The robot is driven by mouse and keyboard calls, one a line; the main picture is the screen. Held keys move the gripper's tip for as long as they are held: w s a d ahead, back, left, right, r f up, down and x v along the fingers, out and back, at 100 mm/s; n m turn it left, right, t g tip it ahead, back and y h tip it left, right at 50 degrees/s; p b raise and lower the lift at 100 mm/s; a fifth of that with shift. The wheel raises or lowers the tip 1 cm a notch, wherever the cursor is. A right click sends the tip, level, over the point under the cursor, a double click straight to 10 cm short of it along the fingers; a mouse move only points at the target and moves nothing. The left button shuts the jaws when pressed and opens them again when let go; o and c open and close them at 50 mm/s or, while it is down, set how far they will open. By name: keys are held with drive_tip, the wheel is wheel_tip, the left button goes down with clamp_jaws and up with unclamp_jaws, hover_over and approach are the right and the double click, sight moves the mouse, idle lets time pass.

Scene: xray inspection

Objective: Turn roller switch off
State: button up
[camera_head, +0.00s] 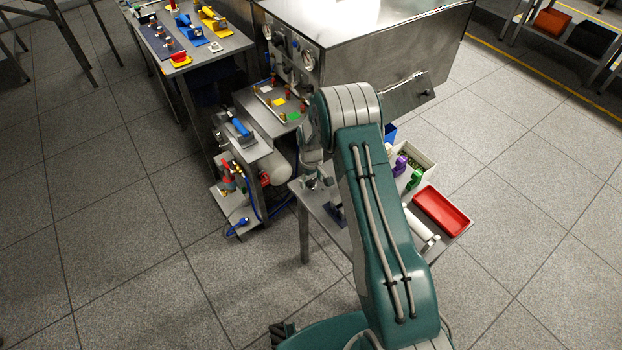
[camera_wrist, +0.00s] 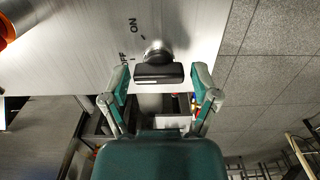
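The roller switch (camera_wrist: 160,73) shows in the wrist view as a black bar-shaped handle on a round metal base, on a light metal panel (camera_wrist: 75,50). Its bar lies roughly level in the picture. The printed words ON and OFF stand to its left, OFF partly covered by my left finger. My gripper (camera_wrist: 159,80) is open, with one green and grey finger on each side of the handle. A gap shows on both sides, and I cannot tell the depth between fingertips and handle. In the head view my arm hides most of the gripper, and I cannot make out the switch.
A large steel machine (camera_head: 375,45) stands behind my arm. A side table holds a red tray (camera_head: 442,212) and a bin of small parts (camera_head: 415,165). Another table (camera_head: 215,50) carries coloured fixtures. An orange object (camera_wrist: 5,30) is at the wrist view's left edge. Open floor lies left and right.

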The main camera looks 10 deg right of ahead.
drive_tip(key=shift+w+r, duration=0.1)
drive_tip(key=shift+r, duration=0.05)
wheel_tip(320, 180, up, 12)
idle(0.7)
idle(0.4)
wheel_tip(320, 180, up, 13)
drive_tip(key=m+t, duration=0.1)
hover_over(311, 179)
drive_tip(key=s, duration=0.5)
drive_tip(key=s+r+m+t, duration=0.1)
drive_tip(key=s+r+t, duration=0.1)
drive_tip(key=s+r, duration=0.7)
drive_tip(key=s+r+m+t, duration=0.1)
drive_tip(key=s+r, duration=0.2)
drive_tip(key=s, duration=0.7)
drive_tip(key=s+r+m+t, duration=0.1)
drive_tip(key=s+r, duration=0.3)
drive_tip(key=s, duration=0.6)
drive_tip(key=shift+m+t, duration=0.3)
drive_tip(key=shift+m, duration=0.1)
drive_tip(key=shift+s+d, duration=0.1)
drive_tip(key=shift+d, duration=0.05)
